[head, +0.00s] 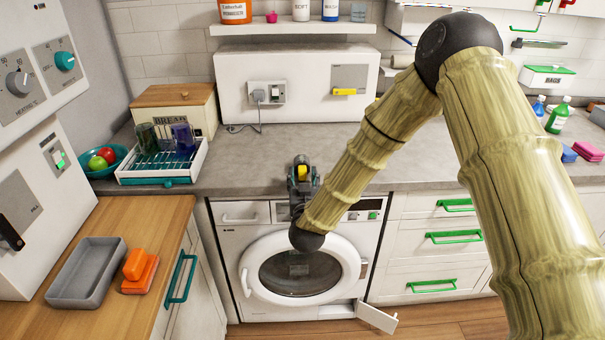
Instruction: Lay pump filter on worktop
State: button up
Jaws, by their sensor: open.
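My gripper (302,172) is at the front edge of the grey stone worktop (345,160), above the white dryer (240,213). It is open. A small yellow piece (302,171) shows at its fingers; I cannot tell whether this is the pump filter, part of my gripper, or whether it touches the worktop. No other pump filter can be made out. The small flap (377,316) at the dryer's lower right stands open, and the inside of its opening is mostly hidden. The round dryer door (345,252) is shut, partly covered by my wrist.
The worktop behind my gripper is clear up to a white box with a socket (300,65). A dish rack (160,178) and bread bin (205,105) stand to the left. Bottles (557,117) and sponges (587,150) are at the right. A wooden counter holds a grey tray (65,303).

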jog(key=s, duration=0.9)
jog(key=s+d+f+g+y, duration=0.1)
jog(key=s+d+f+g, duration=0.35)
jog(key=s+f, duration=0.65)
jog(key=s+d+f+g, duration=0.4)
jog(key=s+f+g, duration=0.15)
jog(key=f, duration=0.85)
jog(key=s+d+f+g, duration=0.2)
jog(key=s+d+f, duration=0.1)
jog(key=s, duration=0.6)
jog(key=s+d+f+g, duration=0.3)
jog(key=s+d, duration=0.1)
jog(key=s, duration=0.5)
jog(key=s+d+f+g+h, duration=0.1)
jog(key=s+d+f+g, duration=0.2)
jog(key=s, duration=0.7)
jog(key=shift+d+f, duration=0.2)
